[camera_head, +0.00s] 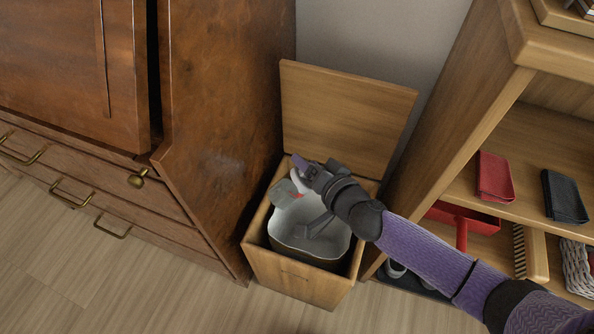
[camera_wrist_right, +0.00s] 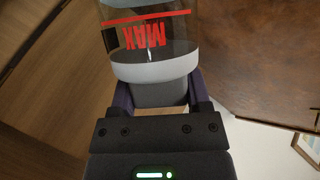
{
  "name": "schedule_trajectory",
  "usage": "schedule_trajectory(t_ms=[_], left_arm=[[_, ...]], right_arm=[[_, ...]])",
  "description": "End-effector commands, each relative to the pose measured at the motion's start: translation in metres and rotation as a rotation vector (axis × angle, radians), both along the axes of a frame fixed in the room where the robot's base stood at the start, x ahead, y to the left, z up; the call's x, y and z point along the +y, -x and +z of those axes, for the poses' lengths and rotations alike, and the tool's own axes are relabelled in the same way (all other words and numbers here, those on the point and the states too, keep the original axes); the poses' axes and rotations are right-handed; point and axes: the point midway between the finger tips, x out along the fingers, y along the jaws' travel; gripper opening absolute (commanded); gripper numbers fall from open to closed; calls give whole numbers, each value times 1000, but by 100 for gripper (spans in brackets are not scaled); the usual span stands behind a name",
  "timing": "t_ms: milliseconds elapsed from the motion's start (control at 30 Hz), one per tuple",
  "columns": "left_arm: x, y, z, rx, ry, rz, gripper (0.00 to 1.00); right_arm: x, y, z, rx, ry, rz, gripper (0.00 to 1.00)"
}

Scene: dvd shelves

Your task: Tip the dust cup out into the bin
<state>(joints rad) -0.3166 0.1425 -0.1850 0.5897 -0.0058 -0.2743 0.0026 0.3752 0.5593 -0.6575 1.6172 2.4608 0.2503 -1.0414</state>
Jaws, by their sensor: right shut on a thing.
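The dust cup (camera_wrist_right: 150,45) is a clear cylinder with a red line, an upside-down red MAX mark and a grey collar. My right gripper (camera_wrist_right: 161,95) is shut on its grey end. In the head view my right gripper (camera_head: 303,168) is over the open wooden bin (camera_head: 300,281), and the cup (camera_head: 284,194) shows beside it as a small greyish piece with a red mark. The bin's hinged lid (camera_head: 345,110) stands up at the back. A white liner (camera_head: 290,232) sits inside the bin. The cup's contents cannot be made out. My left gripper is not in view.
A brown wooden cabinet (camera_head: 225,130) stands close on the bin's left. A shelf unit (camera_head: 465,135) stands close on its right, with a red case (camera_head: 495,176), a dark case (camera_head: 564,196) and a red dustpan (camera_head: 462,222). The floor in front is clear.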

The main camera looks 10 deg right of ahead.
Motion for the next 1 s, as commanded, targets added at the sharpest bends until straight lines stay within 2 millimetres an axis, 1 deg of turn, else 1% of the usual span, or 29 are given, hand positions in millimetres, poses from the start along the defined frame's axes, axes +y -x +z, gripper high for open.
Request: schedule_trajectory(t_ms=[33,233,300,333,367,400,500,700,900,1000], left_arm=[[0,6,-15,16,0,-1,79],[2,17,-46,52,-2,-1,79],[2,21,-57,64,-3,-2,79],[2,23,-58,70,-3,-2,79],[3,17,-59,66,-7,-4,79],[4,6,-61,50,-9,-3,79],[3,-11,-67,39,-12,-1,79],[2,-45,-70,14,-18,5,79],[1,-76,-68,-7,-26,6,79],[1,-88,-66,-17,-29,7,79]], right_arm=[[-4,1,-15,10,-38,1,10],[-20,0,-26,22,-237,-1,10],[-28,-1,-35,29,-338,-3,10],[-30,-1,-35,29,-373,-2,10],[-31,-1,-32,26,-390,-2,10],[-32,-2,-32,26,-414,-1,10],[-37,-2,-36,31,-475,-1,10],[-42,-2,-40,33,-553,-1,10],[-47,-3,-46,38,-627,-2,10],[-49,-3,-47,40,-656,0,10]])
